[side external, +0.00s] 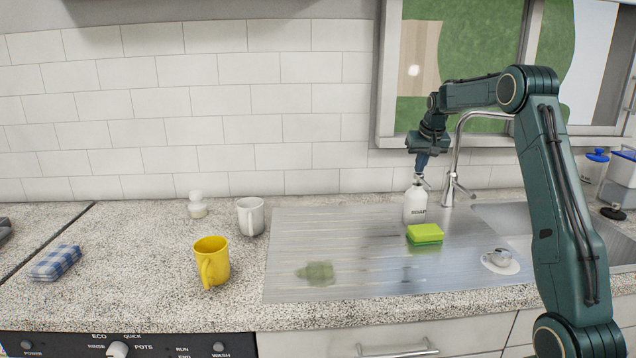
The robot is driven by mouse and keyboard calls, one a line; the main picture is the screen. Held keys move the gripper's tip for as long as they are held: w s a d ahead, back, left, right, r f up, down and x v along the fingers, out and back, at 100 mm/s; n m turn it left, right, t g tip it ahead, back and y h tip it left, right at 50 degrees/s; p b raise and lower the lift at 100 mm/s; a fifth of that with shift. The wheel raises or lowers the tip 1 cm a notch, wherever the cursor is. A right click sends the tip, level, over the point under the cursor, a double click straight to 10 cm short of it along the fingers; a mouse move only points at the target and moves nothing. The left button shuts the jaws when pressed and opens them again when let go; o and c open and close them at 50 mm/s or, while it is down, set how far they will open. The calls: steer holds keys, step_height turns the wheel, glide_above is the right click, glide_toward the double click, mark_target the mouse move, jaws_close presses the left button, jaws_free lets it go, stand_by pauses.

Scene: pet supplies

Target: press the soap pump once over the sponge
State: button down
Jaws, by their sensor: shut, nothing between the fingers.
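The white soap pump bottle (414,207), marked "SOAP", stands upright on the metal drainboard (340,235). The green sponge (425,235) lies flat on the drainboard, just in front and slightly right of the bottle. My gripper (421,174) is shut and empty, pointing down directly above the bottle, at its pump head. The gripper's tip hides part of the pump head. I cannot tell whether the fingertips touch it or whether the pump is pressed down.
A chrome faucet (456,165) rises close behind and right of my gripper. A yellow mug (211,262), a white mug (250,216) and a checked cloth (56,262) are on the left counter. A greenish smear (317,272) marks the drainboard. The sink (505,217) is at right.

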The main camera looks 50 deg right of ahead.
steer(key=shift+f, duration=0.5)
steer(key=shift+r, duration=1.45)
steer(key=shift+r, duration=0.15)
steer(key=shift+r, duration=2.9)
steer(key=shift+a, duration=0.1)
